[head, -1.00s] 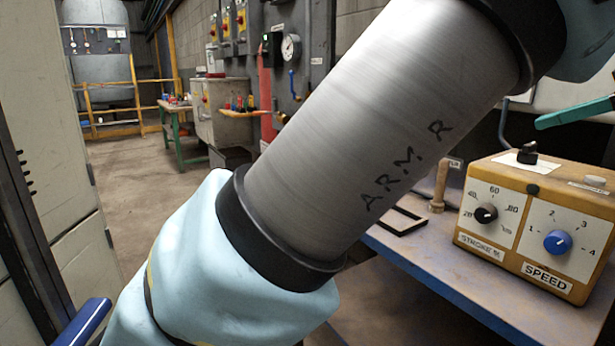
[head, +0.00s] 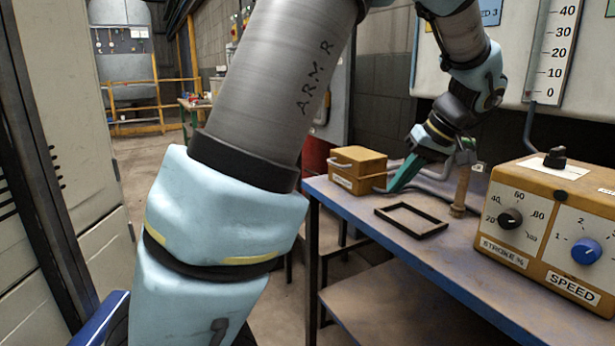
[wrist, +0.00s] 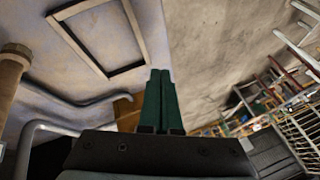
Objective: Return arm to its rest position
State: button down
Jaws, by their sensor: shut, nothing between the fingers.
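My gripper (head: 405,174) has teal fingers and hangs above the far part of the blue bench in the head view, pointing down and to the left. In the wrist view its two green fingers (wrist: 160,100) lie side by side, shut and empty. My arm fills the left and middle of the head view and bends over to the bench at the upper right.
On the bench (head: 395,245) stand a small yellow box (head: 357,165), a flat dark frame (head: 411,221), a wooden post (head: 461,192) and a yellow control box (head: 545,225) with knobs. A grey cabinet (head: 85,180) stands close on the left. Open floor lies beyond.

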jog(key=s+a+f+m+g+h, duration=0.1)
jog(key=s+a+f+h, duration=0.2)
jog(key=a, duration=0.6)
jog(key=s+a+f+m, duration=0.1)
jog(key=s+a+f, duration=0.2)
jog(key=a+f, duration=0.35)
jog(key=s+a+f+m+g+h, duration=0.1)
jog(key=s+a+f+h, duration=0.15)
jog(key=a, duration=0.75)
notch_tip(320, 180, up, 15)
jog(key=p, duration=1.4)
jog(key=shift+r+p, duration=0.15)
jog(key=shift+p, duration=0.2)
jog(key=shift+w+y, duration=0.1)
jog(key=shift+y, duration=0.15)
